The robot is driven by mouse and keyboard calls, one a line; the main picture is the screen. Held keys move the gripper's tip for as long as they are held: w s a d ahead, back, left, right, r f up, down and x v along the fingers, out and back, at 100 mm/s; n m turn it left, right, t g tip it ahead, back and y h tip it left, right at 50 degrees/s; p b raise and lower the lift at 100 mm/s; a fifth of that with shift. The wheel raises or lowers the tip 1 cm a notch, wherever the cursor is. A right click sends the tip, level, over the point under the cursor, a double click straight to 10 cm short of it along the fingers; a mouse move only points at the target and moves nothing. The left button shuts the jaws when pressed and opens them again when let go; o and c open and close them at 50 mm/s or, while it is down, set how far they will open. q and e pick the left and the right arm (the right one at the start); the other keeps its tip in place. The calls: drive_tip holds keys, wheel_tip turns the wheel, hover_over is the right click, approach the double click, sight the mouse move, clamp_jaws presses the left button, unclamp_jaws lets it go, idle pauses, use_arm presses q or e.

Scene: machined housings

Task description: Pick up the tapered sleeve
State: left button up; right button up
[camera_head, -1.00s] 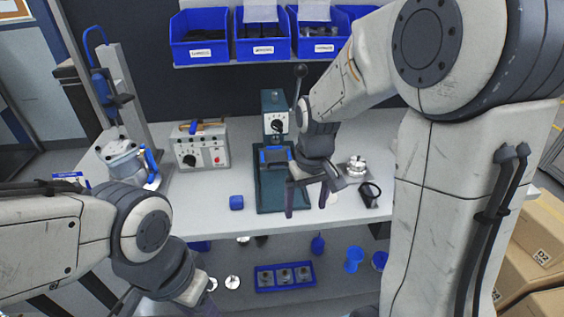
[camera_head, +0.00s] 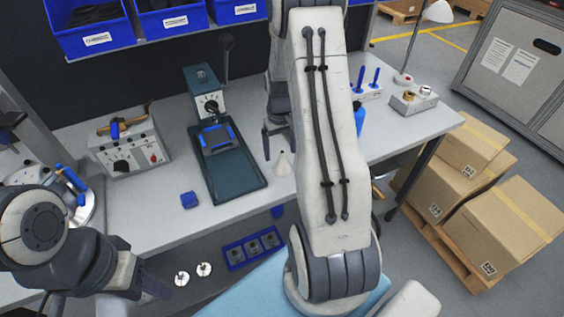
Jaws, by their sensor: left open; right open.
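A pale cone-shaped part (camera_head: 283,163), which looks like the tapered sleeve, stands upright on the bench right of the green press. My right arm hides its right side. My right gripper (camera_head: 274,146) is close to the cone, seemingly above or behind it; one dark finger shows and the rest is hidden by my arm. It is open, with nothing visible in it. My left gripper (camera_head: 105,297) is at the lower left, in front of the bench, open and apart from the cone.
The green press (camera_head: 237,172) stands left of the cone. A blue block (camera_head: 189,200) and a grey control box (camera_head: 131,150) are further left. Blue bins (camera_head: 174,19) hang behind. A blue tray (camera_head: 252,249) is on the lower shelf. Cartons (camera_head: 512,232) stand at right.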

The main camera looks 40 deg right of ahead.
sight(282, 159)
drive_tip(key=f, duration=0.2)
drive_tip(key=f+p, duration=0.1)
drive_tip(key=f, duration=0.1)
drive_tip(key=shift+s+d+f, duration=0.2)
clamp_jaws()
drive_tip(key=shift+r, duration=0.1)
